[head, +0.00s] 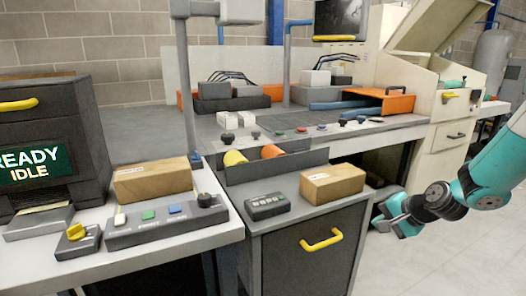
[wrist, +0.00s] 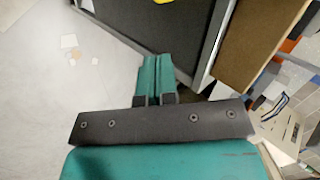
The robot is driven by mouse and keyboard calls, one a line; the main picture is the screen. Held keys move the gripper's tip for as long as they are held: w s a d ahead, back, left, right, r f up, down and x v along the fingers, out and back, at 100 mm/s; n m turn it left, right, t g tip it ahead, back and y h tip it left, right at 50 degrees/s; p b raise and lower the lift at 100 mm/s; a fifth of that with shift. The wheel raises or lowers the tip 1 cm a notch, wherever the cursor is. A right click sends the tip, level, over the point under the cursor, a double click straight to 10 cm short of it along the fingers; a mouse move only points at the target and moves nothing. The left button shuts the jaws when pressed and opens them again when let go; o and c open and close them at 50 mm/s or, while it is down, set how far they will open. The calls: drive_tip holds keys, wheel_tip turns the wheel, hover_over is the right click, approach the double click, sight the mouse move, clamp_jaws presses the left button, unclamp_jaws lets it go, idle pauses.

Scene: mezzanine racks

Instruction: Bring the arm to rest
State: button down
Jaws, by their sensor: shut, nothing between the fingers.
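My gripper (head: 392,216) is at the right of the head view, in front of and beside the grey drawer cabinet (head: 290,262). My teal arm reaches in from the right edge. In the wrist view the two teal fingers (wrist: 156,75) lie side by side, closed, with nothing between them. The fingers point toward the cabinet's side and the pale floor (wrist: 60,90).
A cardboard box (head: 332,184) and a dark keypad (head: 267,206) sit on the cabinet top. The cabinet has a yellow handle (head: 321,240). A beige machine (head: 440,95) stands behind my arm. Floor (head: 440,260) at the lower right is clear.

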drive_tip(key=s+a+r+n+g+y, duration=0.1)
drive_tip(key=s+a+r+n, duration=0.2)
drive_tip(key=a+r, duration=0.15)
drive_tip(key=s+a+r+n+g, duration=0.2)
drive_tip(key=s+a+r+n, duration=0.15)
drive_tip(key=a, duration=0.25)
drive_tip(key=s+a+r+n+g, duration=0.2)
drive_tip(key=s+a+r+n, duration=0.15)
drive_tip(key=s, duration=0.55)
drive_tip(key=s+a+r+n+g+h, duration=0.15)
drive_tip(key=s+n, duration=0.25)
drive_tip(key=s, duration=0.5)
drive_tip(key=s+a+r+n+g, duration=0.1)
drive_tip(key=s+a+r+n, duration=0.25)
drive_tip(key=s, duration=0.55)
wheel_tip(320, 180, up, 12)
drive_tip(key=w+p, duration=0.1)
drive_tip(key=p, duration=1.2)
drive_tip(key=shift+w+r, duration=0.15)
drive_tip(key=shift+r, duration=0.1)
drive_tip(key=shift+a, duration=0.1)
